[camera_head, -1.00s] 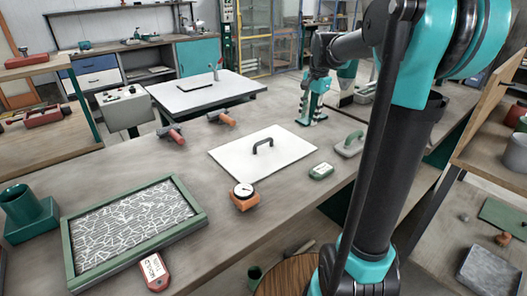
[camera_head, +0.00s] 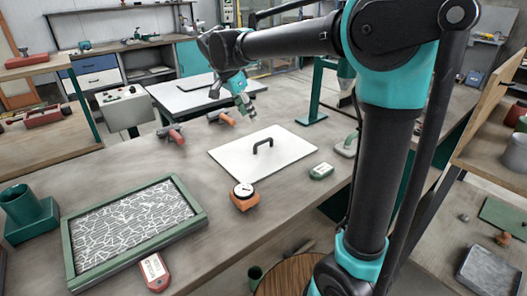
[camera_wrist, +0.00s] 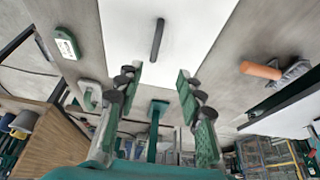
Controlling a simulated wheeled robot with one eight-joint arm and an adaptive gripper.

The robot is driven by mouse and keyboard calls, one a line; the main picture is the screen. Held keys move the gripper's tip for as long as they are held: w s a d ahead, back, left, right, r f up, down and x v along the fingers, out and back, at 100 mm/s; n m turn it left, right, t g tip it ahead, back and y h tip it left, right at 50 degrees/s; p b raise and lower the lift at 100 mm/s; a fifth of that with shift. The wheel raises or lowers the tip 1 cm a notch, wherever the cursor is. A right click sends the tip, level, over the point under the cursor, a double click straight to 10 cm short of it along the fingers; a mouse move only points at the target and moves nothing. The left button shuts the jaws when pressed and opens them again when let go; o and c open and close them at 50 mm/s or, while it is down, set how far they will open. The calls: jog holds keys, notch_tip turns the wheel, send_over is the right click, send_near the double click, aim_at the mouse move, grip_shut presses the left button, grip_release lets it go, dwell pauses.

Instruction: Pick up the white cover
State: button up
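The white cover (camera_head: 235,157) is a flat white plate with a dark arched handle (camera_head: 263,144) at its middle, lying flat on the grey workbench. My gripper (camera_head: 247,106) is above the bench, just behind and above the cover's far edge, and touches nothing. In the wrist view the cover (camera_wrist: 185,40) fills the top middle, with its handle (camera_wrist: 157,38) ahead of and between the fingers. The two green fingers (camera_wrist: 157,78) stand wide apart with nothing between them.
An orange gauge (camera_head: 244,197) and a small green box (camera_head: 321,171) lie near the cover's front and right. A grey block with a green handle (camera_head: 348,146) is to its right. Orange-handled tools (camera_head: 221,117) lie behind left. A green-framed tray (camera_head: 130,222) is at the front left.

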send_near(263, 141)
jog(key=x, duration=0.3)
jog(key=a+x, duration=0.1)
jog(key=x, duration=0.1)
jog(key=shift+w+d+f, duration=0.1)
jog(key=shift+w+f, duration=0.1)
jog(key=shift+w, duration=0.2)
jog(key=x, duration=0.2)
jog(key=d+x, duration=0.1)
jog(key=x, duration=0.1)
jog(key=shift+s, duration=0.15)
jog(key=shift+d+f, duration=0.15)
jog(key=shift+f, duration=0.4)
jog(key=shift+c, duration=0.6)
grip_shut()
